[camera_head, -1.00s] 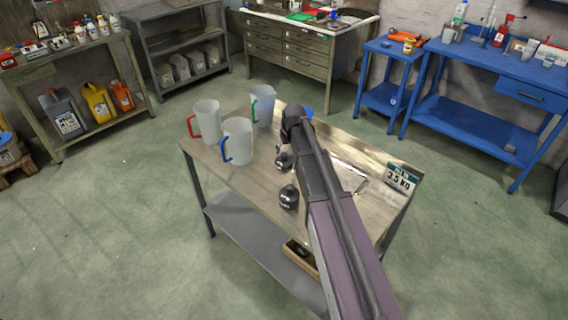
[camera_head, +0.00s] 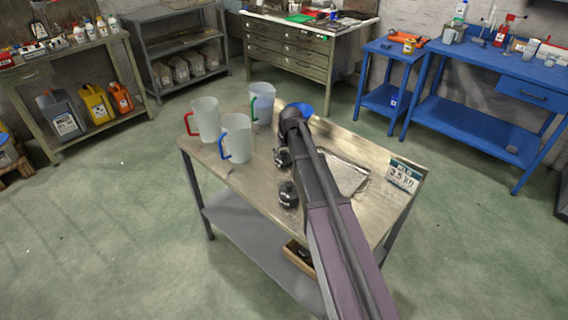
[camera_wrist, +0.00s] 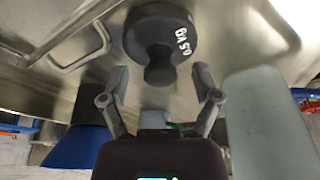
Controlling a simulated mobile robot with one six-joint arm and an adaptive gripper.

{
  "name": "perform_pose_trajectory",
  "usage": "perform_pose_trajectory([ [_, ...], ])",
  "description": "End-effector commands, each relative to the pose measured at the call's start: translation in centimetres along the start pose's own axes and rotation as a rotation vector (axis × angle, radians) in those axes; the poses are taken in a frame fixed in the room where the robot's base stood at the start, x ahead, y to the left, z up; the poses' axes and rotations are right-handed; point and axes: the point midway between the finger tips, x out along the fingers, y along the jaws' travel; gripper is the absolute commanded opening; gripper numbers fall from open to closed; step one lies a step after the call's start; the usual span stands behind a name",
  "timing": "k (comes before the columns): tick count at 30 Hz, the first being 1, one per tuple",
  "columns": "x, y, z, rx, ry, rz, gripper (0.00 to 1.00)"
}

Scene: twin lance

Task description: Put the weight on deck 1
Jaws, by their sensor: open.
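Two dark round weights with knobs stand on the wooden-topped table (camera_head: 235,178). One weight (camera_head: 283,158) is close beside my arm and partly hidden by it; the other weight (camera_head: 288,194) stands nearer the camera. In the wrist view a dark weight (camera_wrist: 160,35) with white lettering lies just beyond my open gripper (camera_wrist: 162,82). Its knob points towards the space between the fingertips, and the fingers do not grip it. In the head view the fingers are hidden by my arm. A shallow metal tray (camera_head: 345,172) lies right of my arm; I see no deck number.
A sign (camera_head: 404,176) reading 3.5 kg stands at the table's right edge. Three translucent jugs with red (camera_head: 205,118), blue (camera_head: 237,137) and green (camera_head: 262,102) handles stand at the left and back. A blue object (camera_head: 304,109) is behind my wrist. A box (camera_head: 298,255) sits on the lower shelf.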

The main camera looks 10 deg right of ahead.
Motion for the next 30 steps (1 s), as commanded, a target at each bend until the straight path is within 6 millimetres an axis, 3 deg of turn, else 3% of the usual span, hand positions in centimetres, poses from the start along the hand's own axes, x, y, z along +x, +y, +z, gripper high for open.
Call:
perform_pose_trajectory([
  [22,0.55,-0.08,-0.02,-0.001,0.000,0.000,0.81],
  [30,0.56,-0.09,-0.02,-0.001,0.000,0.000,0.00],
])
